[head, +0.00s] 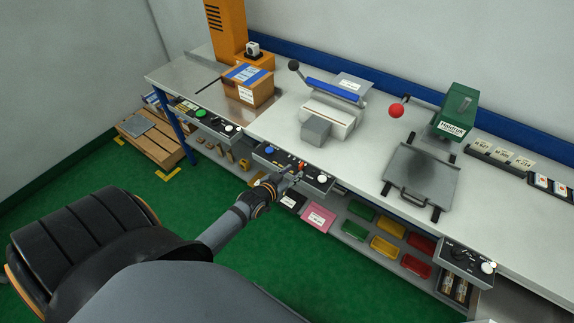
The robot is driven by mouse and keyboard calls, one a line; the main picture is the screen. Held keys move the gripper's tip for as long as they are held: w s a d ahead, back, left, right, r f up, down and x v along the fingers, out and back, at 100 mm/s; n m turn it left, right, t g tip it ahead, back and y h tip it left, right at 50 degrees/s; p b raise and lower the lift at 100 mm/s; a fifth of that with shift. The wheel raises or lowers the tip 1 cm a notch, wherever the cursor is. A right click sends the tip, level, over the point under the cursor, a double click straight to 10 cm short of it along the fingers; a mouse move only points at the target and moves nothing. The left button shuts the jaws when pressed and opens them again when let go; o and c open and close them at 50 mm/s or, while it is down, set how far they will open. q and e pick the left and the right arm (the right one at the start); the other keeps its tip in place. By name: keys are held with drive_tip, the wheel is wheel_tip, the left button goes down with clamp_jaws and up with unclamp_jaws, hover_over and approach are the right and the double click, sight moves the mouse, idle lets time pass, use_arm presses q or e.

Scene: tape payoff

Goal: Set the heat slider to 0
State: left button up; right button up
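A grey control panel (268,151) is fixed to the bench's front edge near the middle. It carries a blue knob (269,150), a small orange-red part (301,164) and a white knob (321,178). I cannot tell for sure which part is the heat slider, and no scale marks are readable. My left gripper (292,174) is at the front of this panel, close to the orange-red part, and covers some of the panel. Its fingers are too small to show whether they are open or touching anything. My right gripper is out of view.
Behind the panel stands a sealer-like machine with a blue bar (333,91) and a grey block (316,129). A cardboard box (248,86) is at left. Other panels sit at left (205,117) and right (466,258). Coloured bins (387,247) fill the shelf below.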

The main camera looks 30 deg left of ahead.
use_arm(q)
drive_tip(key=v, duration=0.4)
drive_tip(key=shift+s, duration=0.1)
idle(0.3)
drive_tip(key=s+a+f+g+y, duration=0.15)
drive_tip(key=s+f, duration=0.25)
drive_tip(key=f, duration=0.4)
drive_tip(key=s+a+f+g+b, duration=0.15)
drive_tip(key=s+f, duration=0.25)
drive_tip(key=f, duration=0.4)
drive_tip(key=s+a+f+g, duration=0.15)
drive_tip(key=s+f, duration=0.25)
drive_tip(key=f, duration=0.5)
drive_tip(key=s+d+f+g, duration=0.1)
drive_tip(key=s+f+g, duration=0.1)
drive_tip(key=s+f, duration=0.3)
drive_tip(key=s+d+f+g, duration=0.2)
drive_tip(key=s+f, duration=0.3)
drive_tip(key=s, duration=0.6)
drive_tip(key=s+d+f+g, duration=0.2)
drive_tip(key=s+f, duration=0.3)
drive_tip(key=s, duration=0.4)
drive_tip(key=shift+f+g, duration=0.35)
drive_tip(key=shift+g, duration=0.5)
drive_tip(key=shift+s, duration=0.15)
